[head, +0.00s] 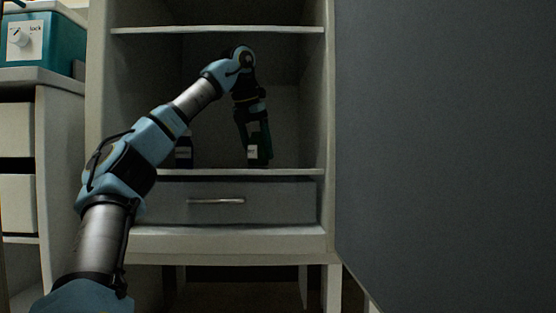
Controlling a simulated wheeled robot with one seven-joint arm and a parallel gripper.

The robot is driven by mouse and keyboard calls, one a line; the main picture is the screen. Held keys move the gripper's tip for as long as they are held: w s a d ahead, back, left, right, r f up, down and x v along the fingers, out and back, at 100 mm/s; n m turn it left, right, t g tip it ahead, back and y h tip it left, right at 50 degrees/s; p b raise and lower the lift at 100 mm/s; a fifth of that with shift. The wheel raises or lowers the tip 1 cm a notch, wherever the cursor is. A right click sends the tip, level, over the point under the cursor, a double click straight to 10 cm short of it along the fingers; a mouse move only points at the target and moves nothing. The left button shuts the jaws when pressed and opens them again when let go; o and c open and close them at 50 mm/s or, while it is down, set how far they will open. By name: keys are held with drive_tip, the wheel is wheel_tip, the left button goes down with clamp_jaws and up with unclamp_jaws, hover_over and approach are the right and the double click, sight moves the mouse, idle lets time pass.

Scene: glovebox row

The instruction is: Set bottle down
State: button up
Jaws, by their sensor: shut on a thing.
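My gripper (254,138) points down inside the open cabinet, in the head view. It is shut on a dark green bottle (257,156) with a small white label. The bottle is upright at the lower cabinet shelf (285,172), close to its front edge. I cannot tell whether its base touches the shelf. The gripper's fingers hide part of the bottle. A second dark bottle (184,153) with a pale label stands to the left on the same shelf, partly hidden behind my arm.
An upper shelf (285,30) spans the cabinet above my wrist. A drawer (270,201) with a metal handle is below. A large dark panel (450,150) fills the right side. A teal box (52,42) marked "lock" sits at the upper left. The shelf right of the held bottle is clear.

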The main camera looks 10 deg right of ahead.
idle(0.3)
drive_tip(key=shift+f, duration=0.15)
drive_tip(key=o, duration=1.5)
